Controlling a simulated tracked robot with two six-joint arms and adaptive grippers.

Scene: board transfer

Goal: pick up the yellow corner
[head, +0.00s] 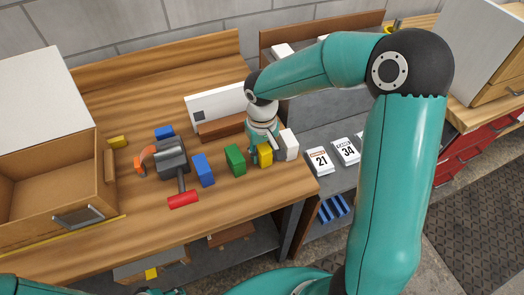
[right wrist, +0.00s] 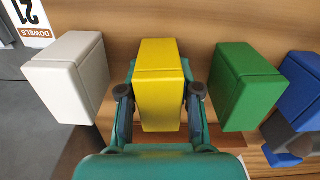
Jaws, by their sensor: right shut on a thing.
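The yellow corner (head: 265,157) is a small yellow block near the right front of the wooden workbench (head: 240,196), between a green block (head: 235,160) and a white block (head: 289,145). My right gripper (head: 262,150) comes down on it from above and is shut on it. In the right wrist view the yellow corner (right wrist: 160,100) sits between both fingers of the right gripper (right wrist: 160,92), one on each side. I cannot tell whether it touches the bench. My left gripper is barely in view at the bottom edge of the head view, its fingers hidden.
The white block (right wrist: 70,80) and green block (right wrist: 243,88) stand close on either side. A blue block (head: 203,170), a dark clamp-like tool (head: 172,158) and a red piece (head: 183,200) lie left. Cards (head: 318,161) lie on the grey shelf at right.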

